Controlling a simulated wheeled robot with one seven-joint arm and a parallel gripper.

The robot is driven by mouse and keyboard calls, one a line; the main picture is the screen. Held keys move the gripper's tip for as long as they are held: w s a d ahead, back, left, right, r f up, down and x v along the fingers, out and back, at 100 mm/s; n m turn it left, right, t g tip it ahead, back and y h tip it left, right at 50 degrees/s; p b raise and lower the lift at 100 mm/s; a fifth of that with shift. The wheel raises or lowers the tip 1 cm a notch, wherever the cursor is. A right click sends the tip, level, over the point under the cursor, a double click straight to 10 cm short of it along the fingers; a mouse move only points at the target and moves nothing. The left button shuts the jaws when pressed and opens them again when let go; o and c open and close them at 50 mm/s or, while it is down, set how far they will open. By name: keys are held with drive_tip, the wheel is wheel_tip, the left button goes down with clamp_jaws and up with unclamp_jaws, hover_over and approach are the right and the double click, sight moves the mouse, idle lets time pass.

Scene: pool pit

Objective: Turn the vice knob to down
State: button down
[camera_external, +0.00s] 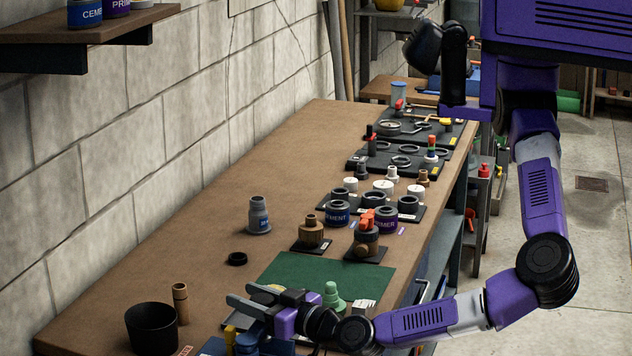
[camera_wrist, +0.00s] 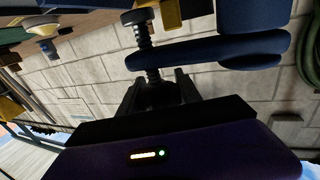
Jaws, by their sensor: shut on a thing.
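The blue vice (camera_external: 262,342) sits at the near edge of the bench, partly hidden behind my gripper and wrist. In the wrist view its blue body (camera_wrist: 215,50) and a dark threaded screw (camera_wrist: 147,50) show upside down or sideways. My gripper (camera_external: 245,295) reaches left over the vice, its grey fingers some way apart. In the wrist view my gripper (camera_wrist: 158,85) is shut on the dark vice knob (camera_wrist: 157,98) at the end of the screw. The knob's exact turn angle cannot be told.
A green mat (camera_external: 320,275) lies behind my gripper, with a green stepped fitting (camera_external: 332,298) close by my wrist. A black cup (camera_external: 152,328) and a brown cylinder (camera_external: 181,303) stand to the left.

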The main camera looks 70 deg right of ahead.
sight(270, 305)
drive_tip(key=shift+d+m+g+h+b, duration=0.15)
drive_tip(key=shift+m+g+h+b, duration=0.3)
drive_tip(key=shift+m+h, duration=0.55)
drive_tip(key=shift+r, duration=0.1)
drive_tip(key=c, duration=0.9)
unclamp_jaws()
drive_tip(key=shift+o, duration=0.2)
drive_tip(key=shift+s, duration=0.1)
drive_tip(key=shift+b+v, duration=0.75)
drive_tip(key=shift+v, duration=3.1)
